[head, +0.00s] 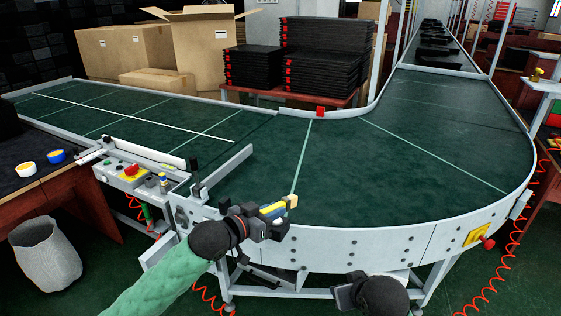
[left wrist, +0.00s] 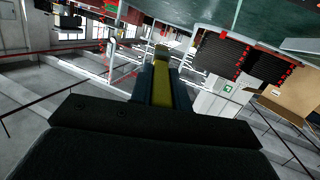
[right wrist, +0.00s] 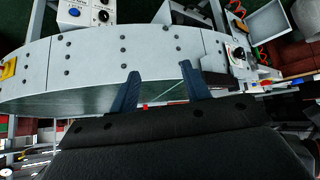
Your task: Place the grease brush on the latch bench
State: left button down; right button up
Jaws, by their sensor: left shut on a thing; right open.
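The grease brush (head: 272,211), yellow with a pale tip, is in my left gripper (head: 278,212) above the near edge of the conveyor. In the left wrist view the yellow brush (left wrist: 162,92) lies between the dark blue fingers, pointing away from the palm. My right gripper (head: 345,295) is low in front of the conveyor's near side wall. In the right wrist view its two blue fingers (right wrist: 160,75) stand apart with nothing between them. Which surface is the latch bench, I cannot tell; a dark-topped bench (head: 60,182) stands at the left and a pale one (head: 546,87) at the right edge.
The curved green conveyor (head: 400,180) has a raised pale rim and a bare near part. A control box (head: 130,178) and a guide bar (head: 228,165) stand at its left. Black trays (head: 325,55) and cardboard boxes (head: 125,50) are behind. A bin (head: 45,255) stands on the floor.

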jog(key=w+a+r+n+t, duration=0.1)
jog(key=w+a+r, duration=0.1)
jog(key=w+r, duration=0.35)
jog(key=w+a+r+n+t+y, duration=0.1)
jog(key=w+a+r+t, duration=0.15)
jog(key=r, duration=0.65)
jog(key=w+a+r+n+t, duration=0.1)
jog(key=w+a+r, duration=0.25)
jog(key=r, duration=0.35)
jog(key=w+a+r+n+y, duration=0.15)
jog(key=a+r+n, duration=0.25)
jog(key=a+r, duration=0.45)
jog(key=w+a+r+n+y, duration=0.15)
jog(key=a+r+n, duration=0.3)
jog(key=r, duration=0.75)
jog(key=n+g+h, duration=0.7)
jog(key=n+g, duration=0.5)
jog(key=g, duration=0.1)
send_over(283, 201)
notch_tip(283, 201, down, 17)
jog(key=shift+n, duration=0.55)
notch_tip(283, 201, down, 12)
jog(key=shift+w+r, duration=0.1)
jog(key=shift+w, duration=0.05)
